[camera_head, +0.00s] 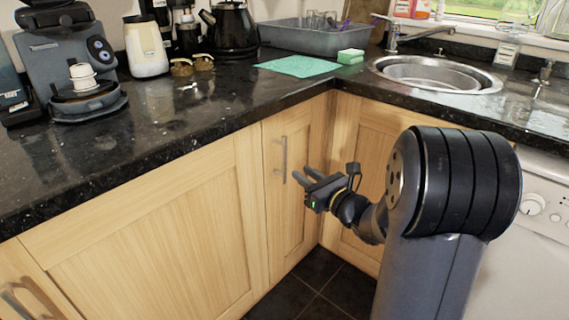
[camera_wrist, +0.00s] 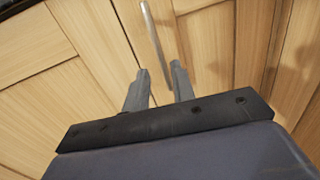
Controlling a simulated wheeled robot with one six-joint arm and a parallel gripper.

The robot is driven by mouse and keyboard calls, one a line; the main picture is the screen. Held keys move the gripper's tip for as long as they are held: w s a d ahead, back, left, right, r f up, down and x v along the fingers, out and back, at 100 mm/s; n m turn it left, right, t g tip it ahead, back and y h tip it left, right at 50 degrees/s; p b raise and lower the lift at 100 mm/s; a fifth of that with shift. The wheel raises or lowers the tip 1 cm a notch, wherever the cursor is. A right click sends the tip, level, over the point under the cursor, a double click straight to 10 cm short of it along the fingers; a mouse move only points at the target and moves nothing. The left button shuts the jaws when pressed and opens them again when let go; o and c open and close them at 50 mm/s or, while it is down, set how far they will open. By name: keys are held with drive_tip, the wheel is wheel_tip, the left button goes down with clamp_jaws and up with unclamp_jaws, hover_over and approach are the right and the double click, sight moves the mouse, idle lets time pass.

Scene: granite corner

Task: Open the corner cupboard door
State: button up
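The corner cupboard door (camera_head: 291,207) is a narrow light-wood panel in the inner corner, and it looks shut. Its upright metal bar handle (camera_head: 283,160) is on the upper part of the door. My gripper (camera_head: 302,176) is open and empty, with its fingers pointing left toward the handle. In the head view the fingertips are close to the handle's lower end. In the wrist view the two grey fingers (camera_wrist: 158,72) are apart, and the handle (camera_wrist: 154,38) runs down just beyond them. I cannot tell whether they touch it.
The black granite worktop (camera_head: 180,125) overhangs the doors. A wide cupboard door (camera_head: 160,240) is left of the corner door, and another wooden door (camera_head: 372,150) is behind my arm. A white appliance (camera_head: 530,240) is at the right. Dark floor tiles (camera_head: 325,285) are clear below.

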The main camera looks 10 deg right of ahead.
sight(285, 161)
drive_tip(key=b+x, duration=0.1)
drive_tip(key=x, duration=0.8)
drive_tip(key=shift+a, duration=0.1)
drive_tip(key=shift+c, duration=0.2)
clamp_jaws()
